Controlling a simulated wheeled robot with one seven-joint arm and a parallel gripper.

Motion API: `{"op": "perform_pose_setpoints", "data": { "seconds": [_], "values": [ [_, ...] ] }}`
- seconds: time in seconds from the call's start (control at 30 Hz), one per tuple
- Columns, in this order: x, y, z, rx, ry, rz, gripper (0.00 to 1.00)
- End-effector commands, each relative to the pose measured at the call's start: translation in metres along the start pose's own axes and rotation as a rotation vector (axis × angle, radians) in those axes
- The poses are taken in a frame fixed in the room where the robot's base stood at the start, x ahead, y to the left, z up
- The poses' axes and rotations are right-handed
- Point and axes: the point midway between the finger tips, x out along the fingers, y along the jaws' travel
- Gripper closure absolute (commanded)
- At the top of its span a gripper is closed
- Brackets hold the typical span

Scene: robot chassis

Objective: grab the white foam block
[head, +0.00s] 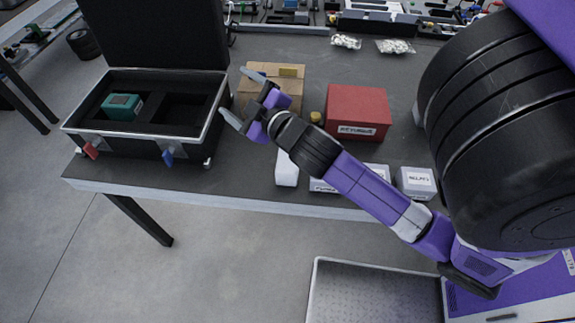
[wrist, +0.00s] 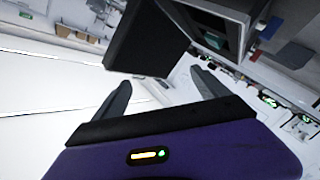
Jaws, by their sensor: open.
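A plain white block (head: 287,170), which looks like the foam block, is on the grey table near its front edge, partly hidden under my arm. My gripper (head: 241,97) is open and empty, above the table between the black case and the cardboard box, up and left of the white block. Its spread fingers also show in the wrist view (wrist: 161,80) with nothing between them. I cannot make out the white block in the wrist view.
An open black case (head: 135,146) at the left holds a teal block (head: 122,106). A cardboard box (head: 292,84), a red box (head: 357,110) and a small white labelled box (head: 417,181) stand on the table (head: 230,184). My arm crosses above the front edge.

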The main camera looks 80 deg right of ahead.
Motion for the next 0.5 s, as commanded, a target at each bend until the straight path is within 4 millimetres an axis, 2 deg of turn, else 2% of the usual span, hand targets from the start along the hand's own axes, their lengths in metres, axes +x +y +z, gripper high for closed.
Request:
{"op": "perform_pose_setpoints", "data": {
  "seconds": [0.03, 0.1, 0.2, 0.3, 0.4, 0.5],
  "values": [
    [0.015, 0.021, 0.001, 0.009, -0.031, 0.066, 0.15],
    [0.028, 0.051, 0.008, 0.021, -0.090, 0.148, 0.15],
    [0.040, 0.090, 0.023, 0.055, -0.186, 0.257, 0.15],
    [0.044, 0.124, 0.043, 0.115, -0.294, 0.353, 0.15],
    [0.042, 0.148, 0.068, 0.194, -0.413, 0.431, 0.15],
    [0.033, 0.162, 0.096, 0.290, -0.543, 0.488, 0.15]
  ]
}}
